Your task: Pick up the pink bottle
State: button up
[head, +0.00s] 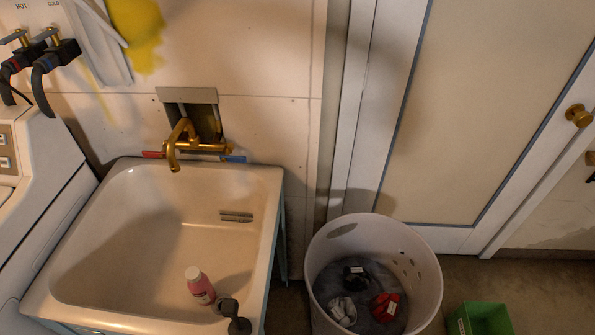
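The pink bottle (201,287) has a white cap and a pale label. It is inside the basin of the white utility sink (129,253), near the front right, and leans a little to the left in the picture. A small dark grey object (229,308) with rounded ends is close beside the bottle on its right, at the bottom of the view.
A brass faucet (181,146) juts over the sink's back edge. A white laundry basket (423,270) holding dark, red and light items stands right of the sink. A green box (481,318) is on the floor farther right. A white machine (38,185) borders the sink's left.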

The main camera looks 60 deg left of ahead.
aim_at(198, 284)
jog(key=u, duration=5.5)
jog(key=i, duration=0.1)
jog(key=z, duration=2)
jog(key=k, duration=1.55)
jog(key=u, duration=0.45)
jog(key=i, duration=1.5)
jog(key=z, duration=0.45)
